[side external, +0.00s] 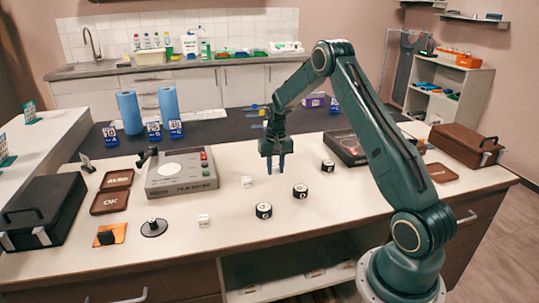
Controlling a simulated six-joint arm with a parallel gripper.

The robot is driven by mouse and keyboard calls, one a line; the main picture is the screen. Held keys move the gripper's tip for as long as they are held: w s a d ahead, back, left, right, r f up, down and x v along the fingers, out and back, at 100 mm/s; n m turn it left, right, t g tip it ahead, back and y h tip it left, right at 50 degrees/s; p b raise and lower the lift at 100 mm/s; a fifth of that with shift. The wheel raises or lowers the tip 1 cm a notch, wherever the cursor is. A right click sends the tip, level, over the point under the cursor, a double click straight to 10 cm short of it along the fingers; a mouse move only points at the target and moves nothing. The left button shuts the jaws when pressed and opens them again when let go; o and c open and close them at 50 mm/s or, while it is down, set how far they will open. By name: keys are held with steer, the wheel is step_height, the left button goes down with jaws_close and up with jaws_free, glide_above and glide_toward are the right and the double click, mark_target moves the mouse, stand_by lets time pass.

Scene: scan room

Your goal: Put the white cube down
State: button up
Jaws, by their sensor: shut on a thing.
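My gripper (275,172) points straight down above the middle of the white table (350,215). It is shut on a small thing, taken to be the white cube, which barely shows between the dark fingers. Its gap to the table is hard to judge from this one view.
Bare table lies at front right.

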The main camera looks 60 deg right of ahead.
mark_target(275, 167)
steer(key=shift+f, duration=1.7)
steer(key=shift+f, duration=0.15)
steer(key=o, duration=0.9)
steer(key=shift+o, duration=0.2)
step_height(275, 167, up, 12)
steer(key=shift+f, duration=0.1)
steer(key=shift+r, duration=0.3)
